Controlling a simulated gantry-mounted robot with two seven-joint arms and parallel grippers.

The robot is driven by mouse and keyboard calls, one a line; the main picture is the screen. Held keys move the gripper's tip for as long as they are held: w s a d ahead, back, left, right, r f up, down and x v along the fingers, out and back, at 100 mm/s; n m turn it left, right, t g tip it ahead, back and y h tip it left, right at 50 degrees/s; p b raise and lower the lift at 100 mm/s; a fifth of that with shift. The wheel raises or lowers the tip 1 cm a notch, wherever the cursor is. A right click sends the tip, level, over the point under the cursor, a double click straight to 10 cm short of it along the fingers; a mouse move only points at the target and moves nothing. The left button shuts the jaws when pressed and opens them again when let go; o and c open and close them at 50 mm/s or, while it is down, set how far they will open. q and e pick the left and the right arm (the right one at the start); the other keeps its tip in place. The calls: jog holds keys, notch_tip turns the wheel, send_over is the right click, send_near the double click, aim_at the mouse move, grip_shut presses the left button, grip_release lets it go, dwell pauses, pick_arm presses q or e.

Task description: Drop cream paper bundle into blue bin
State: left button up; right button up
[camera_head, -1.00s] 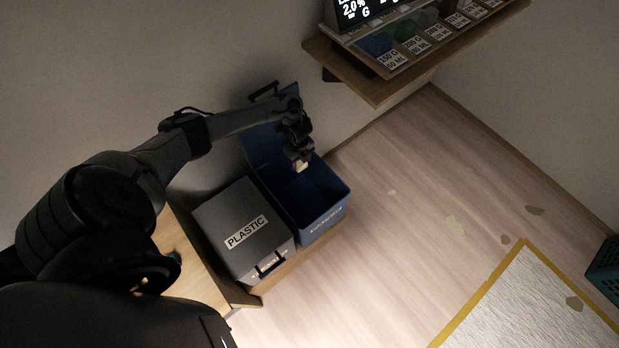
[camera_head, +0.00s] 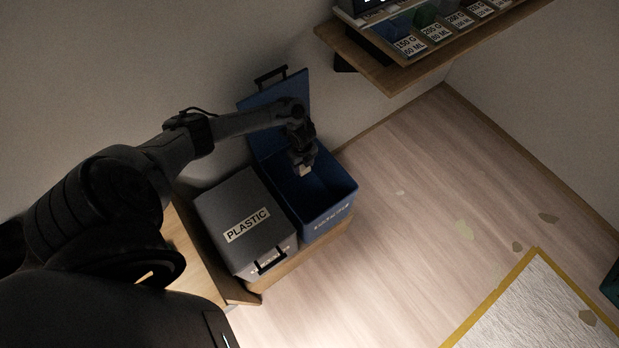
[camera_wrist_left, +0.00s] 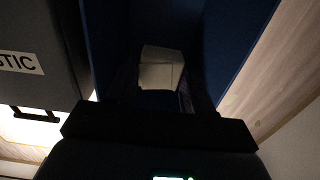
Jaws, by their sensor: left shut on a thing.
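The blue bin (camera_head: 336,212) stands open, with its lid (camera_head: 276,98) raised against the wall. The exact depth inside the bin is hard to tell. My right gripper is not in view.
A grey closed bin marked PLASTIC (camera_head: 240,225) stands directly left of the blue bin. A wooden shelf with labelled compartments (camera_head: 425,45) juts from the wall at the upper right. Paper scraps (camera_head: 464,230) lie on the floor near a white sheet (camera_head: 530,305) with a yellow border.

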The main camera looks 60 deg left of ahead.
pick_arm(q)
jog(key=o, duration=1.1)
notch_tip(320, 180, up, 11)
jog(key=p, duration=0.2)
jog(key=shift+s+f, duration=0.1)
jog(key=shift+f, duration=0.1)
